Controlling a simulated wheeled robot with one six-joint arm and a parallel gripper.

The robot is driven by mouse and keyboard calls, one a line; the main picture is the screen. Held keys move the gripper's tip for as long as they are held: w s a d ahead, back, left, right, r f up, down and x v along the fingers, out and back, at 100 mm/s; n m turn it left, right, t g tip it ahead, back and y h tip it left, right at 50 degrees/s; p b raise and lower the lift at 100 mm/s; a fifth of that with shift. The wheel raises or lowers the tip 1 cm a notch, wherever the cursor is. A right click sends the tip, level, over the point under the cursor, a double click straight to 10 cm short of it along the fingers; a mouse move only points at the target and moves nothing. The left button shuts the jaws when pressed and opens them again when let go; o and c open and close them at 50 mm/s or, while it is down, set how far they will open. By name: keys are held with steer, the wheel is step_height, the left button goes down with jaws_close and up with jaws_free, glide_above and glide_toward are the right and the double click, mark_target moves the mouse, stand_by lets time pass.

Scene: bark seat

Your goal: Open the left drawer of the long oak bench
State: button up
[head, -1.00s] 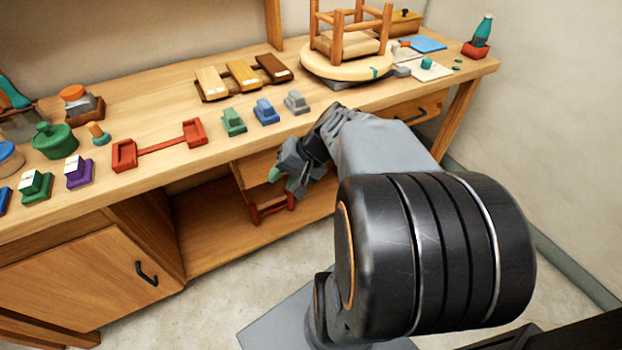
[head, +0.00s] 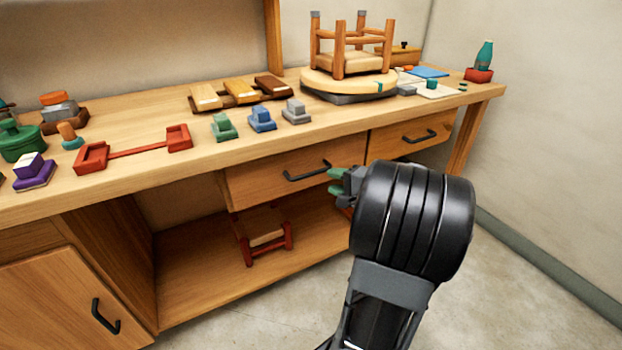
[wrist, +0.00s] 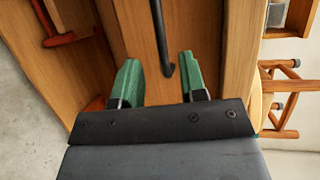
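The long oak bench (head: 120,118) has a left drawer (head: 262,185) under its top, with a dark bar handle (head: 307,172).
A small red-legged stool (head: 265,236) stands on the lower shelf beneath the left drawer. A cabinet door (head: 60,300) is at the left. Blocks and an upturned stool (head: 345,65) on a round turntable (head: 348,82) stand on the top. Floor is clear at right.

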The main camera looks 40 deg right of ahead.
mark_target(311, 174)
steer(key=b+x, duration=0.1)
steer(key=x, duration=0.7)
steer(key=shift+w+a+f+b, duration=0.1)
steer(key=shift+w+b, duration=0.2)
steer(key=shift+w, duration=0.05)
steer(key=shift+c, duration=0.2)
jaws_close()
